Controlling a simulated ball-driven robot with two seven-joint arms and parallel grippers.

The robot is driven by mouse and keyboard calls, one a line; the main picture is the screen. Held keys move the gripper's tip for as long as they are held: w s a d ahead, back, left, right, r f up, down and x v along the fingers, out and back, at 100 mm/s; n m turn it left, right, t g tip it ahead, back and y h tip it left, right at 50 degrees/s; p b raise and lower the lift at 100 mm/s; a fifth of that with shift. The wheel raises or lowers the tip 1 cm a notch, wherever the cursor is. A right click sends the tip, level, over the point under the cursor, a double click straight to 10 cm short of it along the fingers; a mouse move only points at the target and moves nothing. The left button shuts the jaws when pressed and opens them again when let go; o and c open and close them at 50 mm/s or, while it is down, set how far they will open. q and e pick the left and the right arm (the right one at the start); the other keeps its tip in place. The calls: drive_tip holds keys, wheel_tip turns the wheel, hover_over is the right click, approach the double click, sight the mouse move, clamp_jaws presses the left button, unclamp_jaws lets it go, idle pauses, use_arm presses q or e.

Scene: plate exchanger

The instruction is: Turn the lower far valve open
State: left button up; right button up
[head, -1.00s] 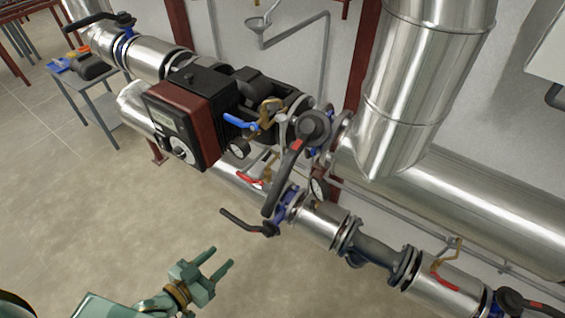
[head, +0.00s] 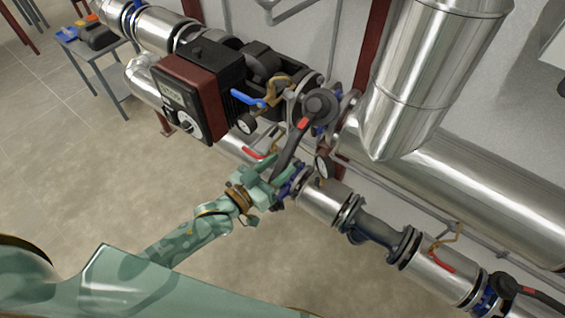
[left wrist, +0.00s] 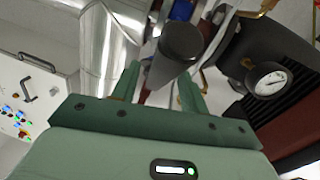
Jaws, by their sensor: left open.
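In the head view, a blue-bodied valve (head: 293,184) sits on the lower silver pipe; I take it for the lower far valve. Its black lever is hidden behind my left gripper. My left gripper (head: 283,174) is at this valve, with open jaws. In the left wrist view, the fingers (left wrist: 158,88) stand apart, and a dark rounded handle end (left wrist: 181,42) shows beyond and between them. I cannot tell whether they touch it. A blue valve body (left wrist: 182,10) shows behind it. My right gripper is not in view.
A long dark lever (head: 290,143) hangs from the upper valve close above my gripper. The red-black pump (head: 188,98), a gauge (head: 322,167) and a red-handled tap (head: 440,262) are nearby. Another black-levered valve (head: 510,287) is at lower right. Floor (head: 110,180) is open at left.

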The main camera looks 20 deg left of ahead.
use_arm(q)
drive_tip(key=shift+x, duration=0.9)
clamp_jaws()
